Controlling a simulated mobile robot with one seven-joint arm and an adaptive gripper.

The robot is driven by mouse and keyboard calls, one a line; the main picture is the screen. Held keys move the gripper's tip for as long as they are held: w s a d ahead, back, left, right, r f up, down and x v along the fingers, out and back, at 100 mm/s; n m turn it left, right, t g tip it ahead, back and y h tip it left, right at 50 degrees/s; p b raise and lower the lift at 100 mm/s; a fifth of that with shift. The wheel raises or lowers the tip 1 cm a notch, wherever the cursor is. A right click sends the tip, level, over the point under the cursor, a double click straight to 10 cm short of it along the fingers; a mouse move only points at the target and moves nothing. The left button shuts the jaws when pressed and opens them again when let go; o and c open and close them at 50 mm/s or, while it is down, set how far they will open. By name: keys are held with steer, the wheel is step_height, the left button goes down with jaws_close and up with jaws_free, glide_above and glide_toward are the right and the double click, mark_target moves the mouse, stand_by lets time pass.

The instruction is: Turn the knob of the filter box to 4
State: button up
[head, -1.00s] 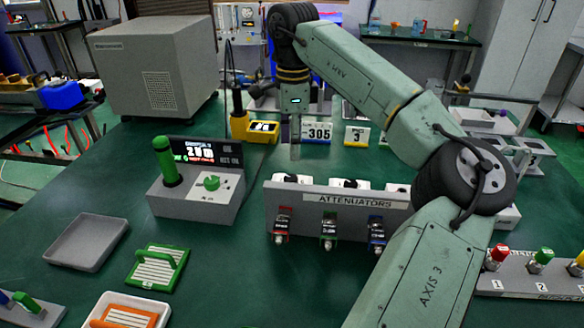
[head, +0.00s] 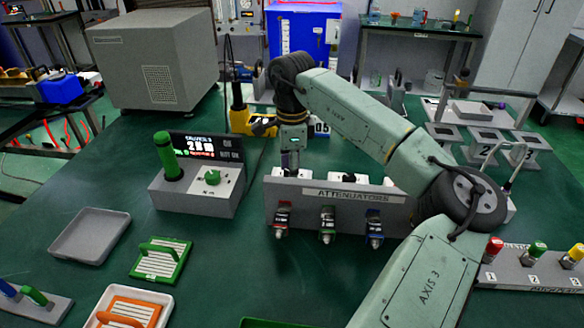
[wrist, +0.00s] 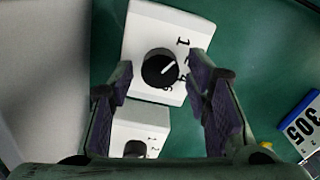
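In the wrist view, a white box (wrist: 142,31) with a round black knob (wrist: 158,68) lies ahead between my fingers. No name is legible on it. The knob's white mark points right and slightly up in that view; some printed numbers beside it are partly hidden by a finger. My gripper (wrist: 168,92) is open, its dark pads on either side of the knob, with no clear contact. In the head view, my gripper (head: 292,160) hangs down just behind the left part of the attenuators panel (head: 290,205), over the white boxes there.
A second white box (wrist: 150,118) stands close by in the wrist view. A 305 display (wrist: 303,125) is to the right there. In the head view, a grey console (head: 205,195) with a green handle and green knob stands left of the panel. Green table between them is clear.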

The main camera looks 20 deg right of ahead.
jaws_close()
stand_by(0.3)
steer(key=m+b, duration=0.2)
steer(key=m, duration=0.1)
steer(key=shift+f+m, duration=0.1)
steer(key=shift+m, duration=0.2)
steer(key=m+b, duration=0.2)
steer(key=m, duration=0.2)
steer(key=shift+s+m, duration=0.1)
steer(key=shift+m, duration=0.2)
steer(key=m+b, duration=0.1)
steer(key=m, duration=0.2)
steer(key=shift+a+m, duration=0.1)
steer(key=shift+m, duration=0.2)
steer(key=shift+m+b, duration=0.7)
steer(key=shift+m, duration=1.2)
